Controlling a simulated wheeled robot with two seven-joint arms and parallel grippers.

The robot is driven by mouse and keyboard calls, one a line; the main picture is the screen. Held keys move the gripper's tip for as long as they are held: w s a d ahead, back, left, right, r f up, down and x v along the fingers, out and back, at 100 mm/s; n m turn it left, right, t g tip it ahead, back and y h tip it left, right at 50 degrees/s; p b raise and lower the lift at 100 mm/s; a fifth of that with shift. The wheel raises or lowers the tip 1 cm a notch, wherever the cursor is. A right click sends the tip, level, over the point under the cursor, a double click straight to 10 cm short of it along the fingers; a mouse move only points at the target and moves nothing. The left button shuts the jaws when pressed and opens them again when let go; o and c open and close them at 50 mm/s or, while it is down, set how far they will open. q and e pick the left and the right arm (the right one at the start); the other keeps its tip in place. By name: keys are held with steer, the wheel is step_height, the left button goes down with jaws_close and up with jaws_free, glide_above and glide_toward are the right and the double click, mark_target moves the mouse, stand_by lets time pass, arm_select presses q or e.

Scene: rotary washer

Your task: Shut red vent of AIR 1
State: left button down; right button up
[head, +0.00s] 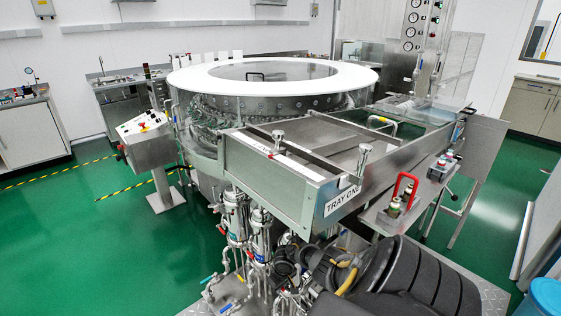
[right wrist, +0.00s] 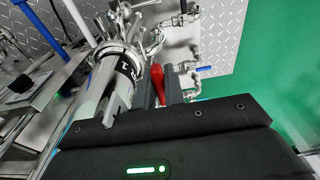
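The red vent handle (right wrist: 158,84) shows in the right wrist view beside a steel cylinder marked with a 1 (right wrist: 118,72). My right gripper (right wrist: 162,82) has its two dark fingers on either side of this handle, with little or no gap, and appears shut on it. In the head view my right gripper (head: 288,270) is low in the picture by the pipework, and its fingertips are hard to make out. The steel cylinders (head: 262,235) stand under the tray there. My left gripper is not in view.
The tray marked TRAY ONE (head: 343,200) overhangs the pipes. Green floor (head: 100,240) is clear at the left.

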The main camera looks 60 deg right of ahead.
mark_target(283, 287)
steer(key=o, duration=0.5)
steer(key=shift+c, duration=0.2)
steer(key=r+p, duration=0.1)
steer(key=r, duration=0.2)
steer(key=r+p, duration=0.2)
steer(key=r, duration=0.1)
steer(key=s+r+p, duration=0.1)
steer(key=r, duration=0.2)
steer(key=shift+r+p, duration=0.1)
steer(key=shift+p, duration=0.25)
steer(key=shift+a+r, duration=0.1)
steer(key=shift+r, duration=0.65)
steer(key=shift+c, duration=0.2)
